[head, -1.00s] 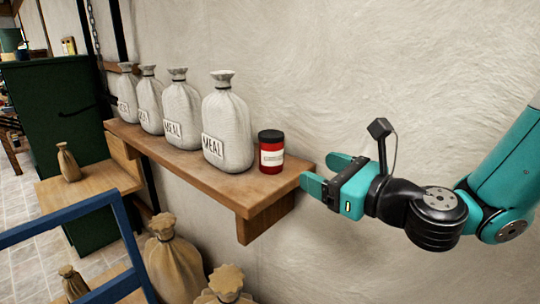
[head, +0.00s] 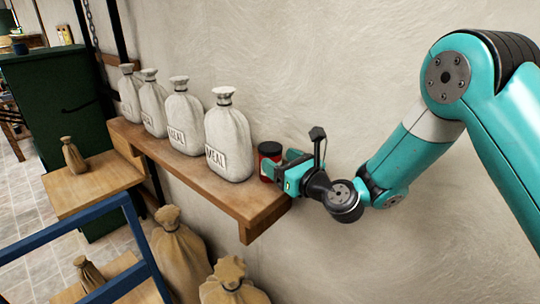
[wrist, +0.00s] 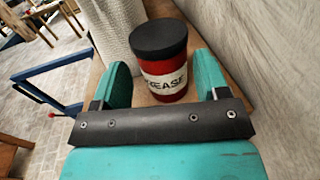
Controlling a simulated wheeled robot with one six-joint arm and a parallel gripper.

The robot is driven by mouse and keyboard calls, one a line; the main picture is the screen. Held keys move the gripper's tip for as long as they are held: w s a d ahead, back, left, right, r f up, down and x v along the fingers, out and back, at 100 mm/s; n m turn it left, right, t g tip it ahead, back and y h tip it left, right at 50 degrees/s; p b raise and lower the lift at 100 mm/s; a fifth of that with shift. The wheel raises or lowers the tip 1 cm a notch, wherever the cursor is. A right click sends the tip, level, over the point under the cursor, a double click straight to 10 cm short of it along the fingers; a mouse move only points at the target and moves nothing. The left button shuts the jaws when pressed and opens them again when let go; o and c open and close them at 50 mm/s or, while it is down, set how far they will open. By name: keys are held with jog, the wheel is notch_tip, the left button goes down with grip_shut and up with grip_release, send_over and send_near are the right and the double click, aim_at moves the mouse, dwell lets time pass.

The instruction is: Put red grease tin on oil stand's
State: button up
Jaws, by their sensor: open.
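The red grease tin (head: 267,155) with a black lid stands upright at the right end of the wooden wall shelf (head: 225,192). In the wrist view the tin (wrist: 163,72) shows its cream "GREASE" label. My gripper (head: 276,165) is open at the shelf's right end, and its fingers hide part of the tin in the head view. In the wrist view my gripper (wrist: 162,85) has one teal finger on each side of the tin, and the jaws are not closed on it. I cannot pick out an oil stand for certain.
Several white meal sacks (head: 229,140) stand in a row on the shelf, the nearest one just left of the tin. The wall (head: 330,80) is close behind. A blue frame (head: 65,235), brown sacks (head: 178,255) and a dark green cabinet (head: 55,95) are at left.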

jog(key=p+x, duration=0.3)
jog(key=shift+w+a+r, duration=0.15)
jog(key=shift+w+r, duration=0.05)
jog(key=shift+r, duration=0.05)
jog(key=shift+w+a+f+p, duration=0.25)
jog(key=shift+w+a+p, duration=0.1)
jog(key=shift+w, duration=0.1)
jog(key=c, duration=0.8)
jog(key=shift+r, duration=0.1)
